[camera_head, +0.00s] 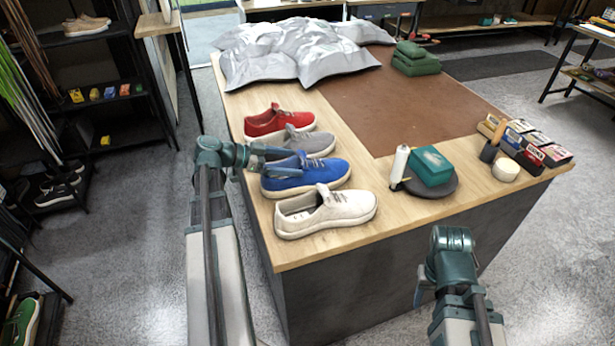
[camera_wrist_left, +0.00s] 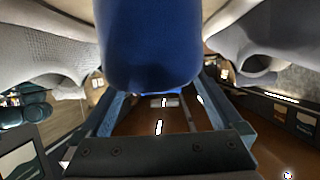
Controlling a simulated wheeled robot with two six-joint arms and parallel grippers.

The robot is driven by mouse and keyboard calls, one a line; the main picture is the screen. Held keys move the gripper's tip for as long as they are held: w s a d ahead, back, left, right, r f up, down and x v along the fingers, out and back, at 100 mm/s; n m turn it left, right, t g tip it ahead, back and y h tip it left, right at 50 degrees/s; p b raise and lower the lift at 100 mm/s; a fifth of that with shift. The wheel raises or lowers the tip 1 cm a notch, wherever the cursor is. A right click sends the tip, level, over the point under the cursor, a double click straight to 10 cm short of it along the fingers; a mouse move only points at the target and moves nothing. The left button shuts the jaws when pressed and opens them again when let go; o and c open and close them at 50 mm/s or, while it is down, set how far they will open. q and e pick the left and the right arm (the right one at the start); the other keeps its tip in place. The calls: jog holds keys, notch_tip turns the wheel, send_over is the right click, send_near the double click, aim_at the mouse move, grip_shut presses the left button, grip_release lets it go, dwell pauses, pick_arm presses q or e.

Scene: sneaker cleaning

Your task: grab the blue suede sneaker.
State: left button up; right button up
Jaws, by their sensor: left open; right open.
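The blue suede sneaker (camera_head: 306,178) stands on the wooden workbench in a row of shoes, between a grey sneaker (camera_head: 300,142) and a cream sneaker (camera_head: 326,212). My left gripper (camera_head: 284,163) is open at the left end of the blue sneaker. In the left wrist view, the blue sneaker (camera_wrist_left: 150,50) fills the upper middle, with its end between the two spread fingers. I cannot tell whether they touch it. My right gripper (camera_head: 422,287) is open and low in front of the bench, partly hidden by its own wrist, away from the shoes.
A red sneaker (camera_head: 279,122) stands at the far end of the row. The brown mat (camera_head: 395,105) is mostly clear.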

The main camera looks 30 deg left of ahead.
aim_at(300, 165)
pick_arm(q)
jog(key=b+x, duration=0.1)
jog(key=x, duration=0.3)
jog(key=shift+s+f+b, duration=0.2)
jog(key=shift+f+b, duration=0.1)
jog(key=shift+b, duration=0.05)
jog(key=shift+w+d, duration=0.25)
jog(key=shift+w, duration=0.05)
jog(key=c, duration=1.4)
